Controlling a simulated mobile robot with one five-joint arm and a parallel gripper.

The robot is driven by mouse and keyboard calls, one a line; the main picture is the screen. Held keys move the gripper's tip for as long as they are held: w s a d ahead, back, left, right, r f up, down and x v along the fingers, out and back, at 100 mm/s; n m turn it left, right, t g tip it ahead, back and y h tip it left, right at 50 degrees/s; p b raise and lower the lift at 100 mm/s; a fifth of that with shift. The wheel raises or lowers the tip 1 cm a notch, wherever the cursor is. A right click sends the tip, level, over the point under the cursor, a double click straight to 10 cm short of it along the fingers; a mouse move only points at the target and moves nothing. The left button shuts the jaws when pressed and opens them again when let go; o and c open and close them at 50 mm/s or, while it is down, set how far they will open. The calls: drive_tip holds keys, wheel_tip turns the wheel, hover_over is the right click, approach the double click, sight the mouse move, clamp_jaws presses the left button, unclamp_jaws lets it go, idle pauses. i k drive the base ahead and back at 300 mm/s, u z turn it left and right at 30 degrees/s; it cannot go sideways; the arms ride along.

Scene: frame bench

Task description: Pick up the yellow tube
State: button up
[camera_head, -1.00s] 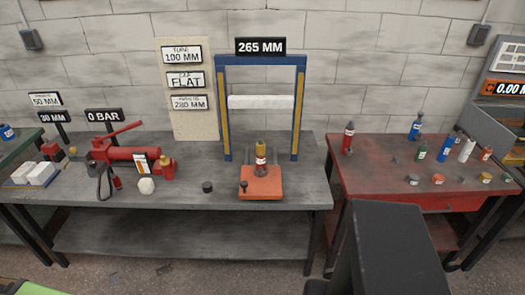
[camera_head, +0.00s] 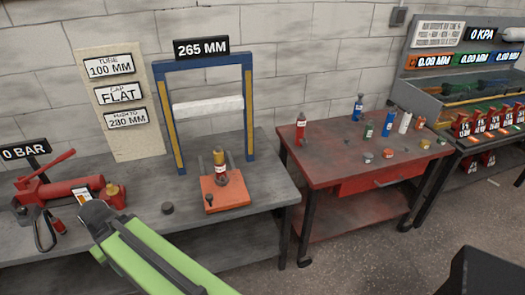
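Part of my green and black arm crosses the lower left of the view, in front of the grey bench and left of the tube. It does not touch the tube.
A red hand pump (camera_head: 72,190) stands at the left of the grey bench (camera_head: 262,215). A dark puck (camera_head: 168,208) lies near the base plate. The red table (camera_head: 330,165) at the right holds several coloured bottles and small caps.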

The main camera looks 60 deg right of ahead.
sight(218, 153)
drive_tip(key=i, duration=1)
drive_tip(key=z, duration=0.1)
